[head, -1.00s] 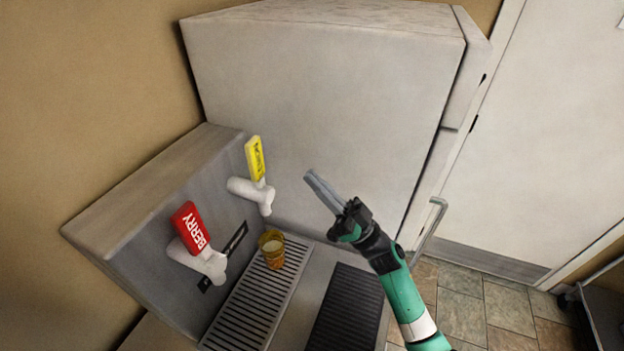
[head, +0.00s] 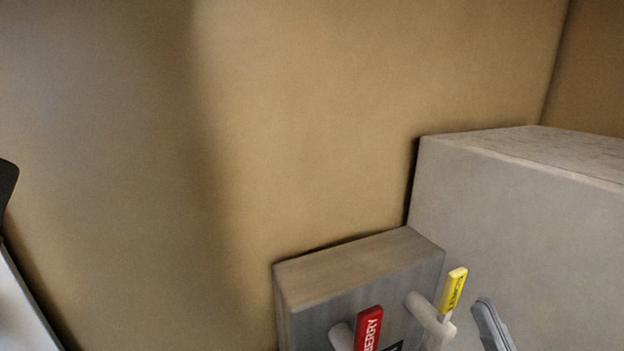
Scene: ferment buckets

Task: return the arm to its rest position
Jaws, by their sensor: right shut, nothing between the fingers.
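My right gripper (head: 490,325) shows only by its grey fingers at the bottom edge of the head view, right of the yellow tap handle. The fingers are shut with nothing between them, and the rest of the arm is out of the picture. My left gripper is not in view.
The grey tap box (head: 360,265) has a red BERRY handle (head: 369,328) and a yellow handle (head: 453,290) on white taps. A large grey cabinet (head: 520,230) stands to the right. A tan wall (head: 300,120) fills the upper left.

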